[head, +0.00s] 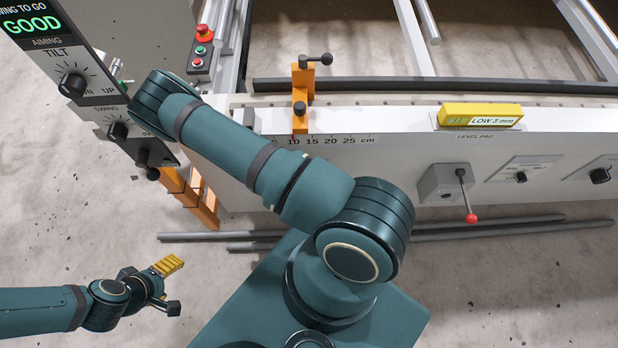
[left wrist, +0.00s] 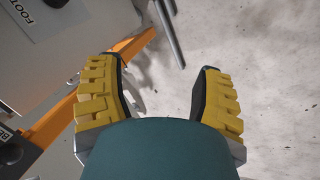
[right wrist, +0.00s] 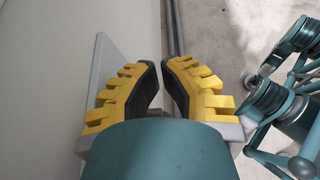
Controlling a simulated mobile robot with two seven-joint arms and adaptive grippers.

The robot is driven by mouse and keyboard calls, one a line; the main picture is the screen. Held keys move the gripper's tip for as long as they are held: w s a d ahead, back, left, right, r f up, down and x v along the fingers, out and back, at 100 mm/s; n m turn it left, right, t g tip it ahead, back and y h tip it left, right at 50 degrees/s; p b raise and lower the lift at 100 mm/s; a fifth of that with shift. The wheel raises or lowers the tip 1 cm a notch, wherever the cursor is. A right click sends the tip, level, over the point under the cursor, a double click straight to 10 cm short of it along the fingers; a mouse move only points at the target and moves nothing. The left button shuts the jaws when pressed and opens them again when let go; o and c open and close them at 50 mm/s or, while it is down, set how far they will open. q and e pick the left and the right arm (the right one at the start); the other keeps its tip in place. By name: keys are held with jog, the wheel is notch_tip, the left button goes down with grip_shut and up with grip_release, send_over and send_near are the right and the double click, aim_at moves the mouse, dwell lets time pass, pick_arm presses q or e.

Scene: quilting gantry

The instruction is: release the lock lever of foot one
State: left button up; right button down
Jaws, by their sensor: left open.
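The lock lever of foot one cannot be made out for sure. An orange foot frame (head: 200,205) stands on the floor under the control panel at left. In the left wrist view an orange bar (left wrist: 62,112) runs past the left finger, near a plate with a partly cut "FOOT" label (left wrist: 35,14). My left gripper (head: 168,265) is wide open and empty, below and left of the orange frame in the head view; its fingers show in the left wrist view (left wrist: 162,75). My right gripper (right wrist: 162,75) is empty with a narrow gap between its fingertips; the head view hides it.
A control panel (head: 90,95) with knobs stands at upper left. The white gantry beam (head: 380,160) carries an orange clamp (head: 302,95), a yellow level pad (head: 480,115) and a red-knobbed lever (head: 466,195). Grey rods (head: 540,228) lie on the floor. The floor around my left gripper is clear.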

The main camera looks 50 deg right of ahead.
pick_arm(q)
jog(key=shift+a, duration=0.1)
jog(key=c, duration=0.6)
grip_shut()
pick_arm(e)
jog(key=a+m+t+y, duration=0.3)
jog(key=a+m+y, duration=0.35)
jog(key=a, duration=0.85)
jog(key=w+a+r+m+t+y, duration=0.3)
jog(key=w+a+r+t+y, duration=0.2)
jog(key=w+a+r+t, duration=0.2)
jog(key=a+r, duration=0.2)
jog(key=a, duration=0.1)
jog(key=shift+w+a+r+m+y, duration=0.2)
jog(key=shift+a+r+m+y, duration=0.1)
jog(key=shift+r+m+y, duration=0.1)
pick_arm(q)
jog(key=shift+s, duration=0.15)
pick_arm(e)
jog(key=shift+s, duration=0.15)
